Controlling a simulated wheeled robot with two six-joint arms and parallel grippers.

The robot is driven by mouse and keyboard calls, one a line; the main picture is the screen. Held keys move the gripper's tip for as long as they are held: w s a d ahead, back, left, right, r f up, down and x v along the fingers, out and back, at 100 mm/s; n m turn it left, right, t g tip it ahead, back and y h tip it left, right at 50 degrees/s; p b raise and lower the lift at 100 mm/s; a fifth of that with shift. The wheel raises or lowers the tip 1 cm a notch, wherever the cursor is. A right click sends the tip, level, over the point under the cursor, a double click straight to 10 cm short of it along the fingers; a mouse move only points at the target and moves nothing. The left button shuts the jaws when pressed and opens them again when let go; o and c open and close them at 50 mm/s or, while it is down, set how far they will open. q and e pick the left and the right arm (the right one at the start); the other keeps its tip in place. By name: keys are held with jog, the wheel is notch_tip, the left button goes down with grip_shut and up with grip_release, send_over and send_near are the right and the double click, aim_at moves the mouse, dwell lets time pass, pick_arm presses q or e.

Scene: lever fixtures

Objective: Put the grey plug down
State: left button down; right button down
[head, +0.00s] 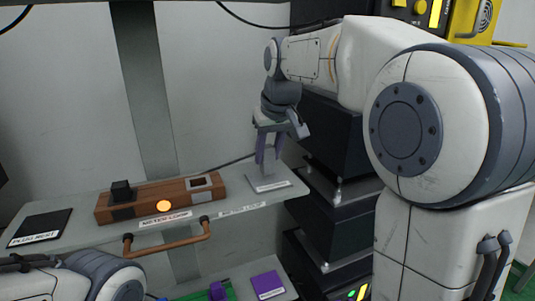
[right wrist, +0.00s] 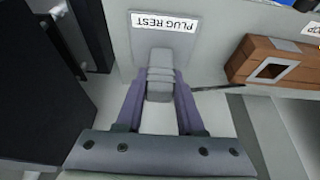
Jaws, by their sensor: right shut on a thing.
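The grey plug (head: 268,168) is upright between the purple fingers of my right gripper (head: 267,157), at the right end of the shelf. In the right wrist view the plug (right wrist: 160,82) sits between both fingers, which are shut on it. It is over the grey plug rest pad (head: 270,184), whose "PLUG REST" label shows in the right wrist view (right wrist: 164,22). I cannot tell whether its bottom touches the pad. My left gripper is out of view; only part of that arm shows at lower left.
A wooden block (head: 140,208) left of the pad has a black plug (head: 121,191), a lit orange lamp (head: 164,206) and an empty square socket (head: 199,182). A dark plug rest pad (head: 40,228) lies far left. A copper-coloured handle (head: 170,243) hangs at the shelf front. Black boxes stand right.

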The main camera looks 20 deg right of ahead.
jog(key=shift+f, duration=0.4)
jog(key=shift+f, duration=0.15)
jog(key=c, duration=0.5)
grip_release()
jog(key=v, duration=1.2)
jog(key=shift+s, duration=0.1)
